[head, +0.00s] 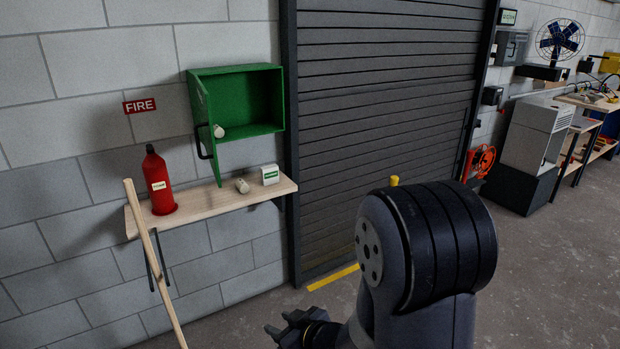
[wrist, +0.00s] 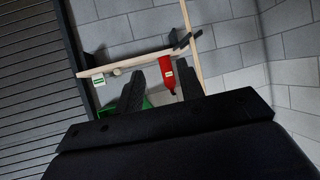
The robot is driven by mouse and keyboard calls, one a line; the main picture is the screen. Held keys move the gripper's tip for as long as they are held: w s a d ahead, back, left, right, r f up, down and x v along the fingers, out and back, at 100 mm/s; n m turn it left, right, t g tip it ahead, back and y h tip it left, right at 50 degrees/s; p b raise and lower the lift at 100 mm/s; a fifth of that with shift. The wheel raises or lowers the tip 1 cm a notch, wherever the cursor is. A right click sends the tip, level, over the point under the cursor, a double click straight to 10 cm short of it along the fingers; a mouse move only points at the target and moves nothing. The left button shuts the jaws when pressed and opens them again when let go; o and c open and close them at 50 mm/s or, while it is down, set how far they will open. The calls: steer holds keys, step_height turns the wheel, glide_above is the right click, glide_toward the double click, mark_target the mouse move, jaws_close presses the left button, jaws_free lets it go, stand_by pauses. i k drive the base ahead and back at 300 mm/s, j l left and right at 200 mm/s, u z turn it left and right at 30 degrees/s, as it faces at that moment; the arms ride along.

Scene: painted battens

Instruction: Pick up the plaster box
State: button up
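The plaster box is probably the small white box with a green label (head: 270,174) at the right end of the wooden shelf. It also shows in the wrist view (wrist: 99,80), left of my fingers, where the scene looks upside down. My gripper (head: 288,328) is low in the head view, in front of and below the shelf, well apart from the box. In the wrist view its two fingers (wrist: 160,72) stand apart with nothing held between them. The box stands upright and nothing covers it.
A pale roll (head: 242,186) lies left of the box. A red extinguisher (head: 158,182) stands on the wooden shelf (head: 215,202), with a wooden pole (head: 153,260) leaning in front. An open green cabinet (head: 262,100) hangs above, holding another roll (head: 218,131). A roller shutter (head: 385,100) is right.

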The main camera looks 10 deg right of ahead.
mark_target(269, 174)
steer(key=i+z, duration=0.1)
steer(key=i, duration=0.3)
steer(key=i+j+z, duration=0.15)
steer(key=i, duration=0.25)
steer(key=i+j+z, duration=0.1)
steer(key=i, duration=0.35)
steer(key=i+j+z, duration=0.15)
steer(key=i+j, duration=0.2)
steer(key=i, duration=0.15)
steer(key=i+j, duration=0.15)
steer(key=i, duration=0.2)
steer(key=i+j, duration=0.2)
steer(key=i, duration=0.2)
